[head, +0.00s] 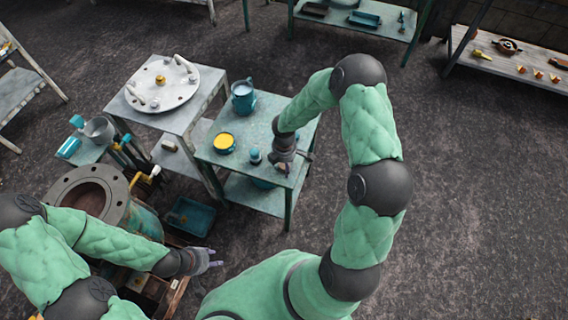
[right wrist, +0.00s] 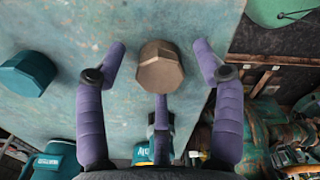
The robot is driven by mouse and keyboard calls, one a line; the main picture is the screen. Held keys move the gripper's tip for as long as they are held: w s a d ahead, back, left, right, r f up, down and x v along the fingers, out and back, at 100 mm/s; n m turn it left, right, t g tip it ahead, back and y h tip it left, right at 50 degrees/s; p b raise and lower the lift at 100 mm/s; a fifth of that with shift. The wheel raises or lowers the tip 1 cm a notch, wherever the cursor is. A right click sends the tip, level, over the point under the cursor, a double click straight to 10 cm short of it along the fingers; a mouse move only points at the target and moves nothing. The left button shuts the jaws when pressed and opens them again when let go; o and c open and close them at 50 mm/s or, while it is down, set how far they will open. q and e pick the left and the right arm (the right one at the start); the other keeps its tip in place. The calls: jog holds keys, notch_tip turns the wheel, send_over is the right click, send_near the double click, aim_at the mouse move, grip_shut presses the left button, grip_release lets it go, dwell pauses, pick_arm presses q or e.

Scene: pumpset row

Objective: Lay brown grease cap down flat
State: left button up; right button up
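The brown grease cap (right wrist: 160,67) shows in the right wrist view as a faceted brown piece over the blue-green tabletop (right wrist: 110,35). My right gripper (right wrist: 160,62) is open, with purple fingers on the left and right of the cap and a third finger below it. Gaps show between the side fingers and the cap. In the head view my right gripper (head: 284,166) is low over the front right of the table (head: 236,178) and largely hides the cap. I cannot tell whether the cap lies flat. My left gripper (head: 212,260) is open and empty.
A teal cap (right wrist: 27,74) stands near the brown one. A yellow-topped tin (head: 224,142) and a blue pot (head: 243,97) share the table. A round flanged plate (head: 162,84) lies on the neighbouring table. A blue bin (head: 190,216) sits on the floor.

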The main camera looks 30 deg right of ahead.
notch_tip(320, 180, up, 12)
dwell(0.7)
dwell(0.4)
